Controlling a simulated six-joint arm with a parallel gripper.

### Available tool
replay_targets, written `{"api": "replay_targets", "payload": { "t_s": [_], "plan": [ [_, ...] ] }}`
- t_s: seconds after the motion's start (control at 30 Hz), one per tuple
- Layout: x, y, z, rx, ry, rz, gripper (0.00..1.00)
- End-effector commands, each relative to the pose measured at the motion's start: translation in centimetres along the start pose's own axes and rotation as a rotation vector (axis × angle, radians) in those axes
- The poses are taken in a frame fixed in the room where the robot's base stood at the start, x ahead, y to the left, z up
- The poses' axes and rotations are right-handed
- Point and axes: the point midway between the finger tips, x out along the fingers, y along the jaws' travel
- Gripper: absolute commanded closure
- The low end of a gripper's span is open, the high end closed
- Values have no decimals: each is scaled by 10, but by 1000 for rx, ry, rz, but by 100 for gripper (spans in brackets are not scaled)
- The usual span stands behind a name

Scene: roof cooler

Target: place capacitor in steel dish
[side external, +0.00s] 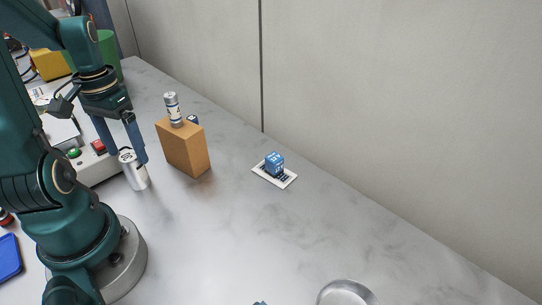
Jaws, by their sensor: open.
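A silver cylinder with dark marks on its top, which looks like the capacitor (136,176), stands on the grey worktop at the left, slightly tilted in the picture. My gripper (130,152) points down at its top and is open.
A brown block (187,150) right of my gripper bears a small labelled cylinder (172,109); a small dark part shows behind. A blue block (275,162) sits on a white card (286,181). A button box (97,163) stands left. The middle worktop is clear; a wall runs behind.

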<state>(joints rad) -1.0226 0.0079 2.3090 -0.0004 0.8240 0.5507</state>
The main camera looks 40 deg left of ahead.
Motion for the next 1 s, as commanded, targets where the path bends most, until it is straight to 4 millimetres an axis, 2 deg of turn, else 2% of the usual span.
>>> {"api": "replay_targets", "payload": {
  "t_s": [0.2,0.43,0.53,0.67,0.77,0.9,1.0],
  "plan": [
    [-35,-1,-1,0,6,-3,16],
    [-52,1,0,4,3,-2,16],
    [-56,11,-2,32,24,-13,16],
    [-63,44,-3,116,99,-39,16],
    [-70,77,1,200,189,-46,16],
    [-77,119,17,311,315,-16,16],
    [-80,142,31,377,388,26,16]
  ]
}}
